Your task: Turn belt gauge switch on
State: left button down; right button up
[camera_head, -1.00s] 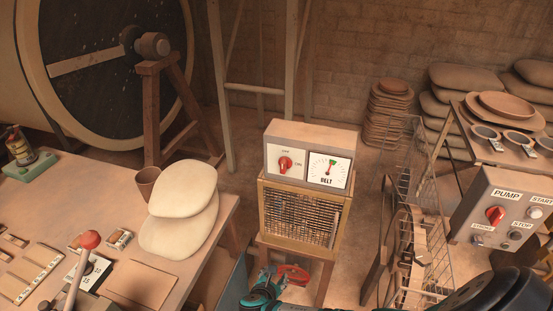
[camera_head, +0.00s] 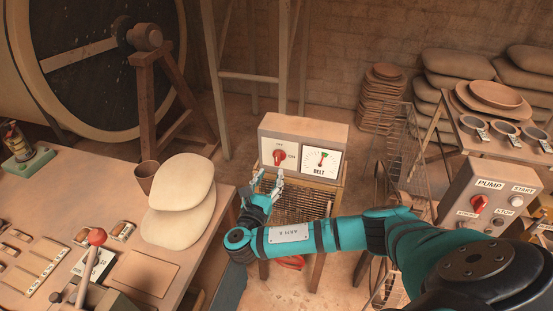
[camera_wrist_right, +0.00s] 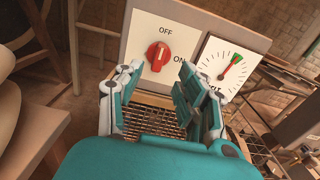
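The belt gauge box (camera_head: 305,131) stands on a wooden stand. On its left panel is the red rotary switch (camera_head: 280,158), with OFF above it and ON to its right. In the right wrist view the switch (camera_wrist_right: 158,56) has its pale mark near upright, toward OFF. The BELT dial (camera_head: 321,163) sits right of it; its needle points up and right by a green patch. My right gripper (camera_head: 269,177) is just below and in front of the switch. Its fingers are apart and empty in the wrist view (camera_wrist_right: 161,76), below either side of the knob. My left gripper is out of view.
A wire rack (camera_head: 402,140) and PUMP panel (camera_head: 489,199) stand at right. A slatted front (camera_head: 300,202) lies below the gauge.

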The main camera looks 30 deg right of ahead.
aim_at(276, 161)
jog(key=x, duration=0.7)
jog(key=shift+w+d+p, duration=0.1)
jog(key=shift+w+p, duration=0.1)
jog(key=shift+p, duration=0.15)
grip_shut()
